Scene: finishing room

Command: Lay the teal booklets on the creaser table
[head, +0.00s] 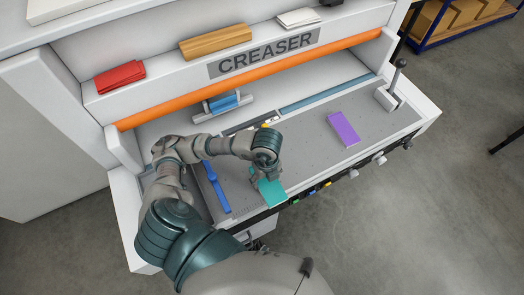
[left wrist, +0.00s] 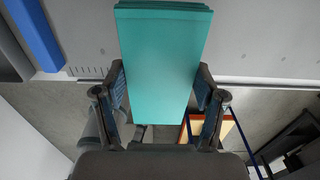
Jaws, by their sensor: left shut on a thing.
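A teal booklet (head: 272,190) is at the front edge of the grey creaser table (head: 300,150). My left gripper (head: 262,172) is shut on it from above. In the left wrist view the teal booklet (left wrist: 165,65) lies between the two fingers (left wrist: 162,95), which touch its long sides. Its far end overlaps the grey table surface in that view. Whether it rests on the table or is held just above it, I cannot tell. No other teal booklet shows. My right gripper is not in view.
A purple booklet (head: 343,129) lies on the table at right. A blue bar (head: 217,187) lies left of my gripper, and a lever (head: 393,80) stands at the right end. An orange roller (head: 250,80) spans the back. The table's middle is clear.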

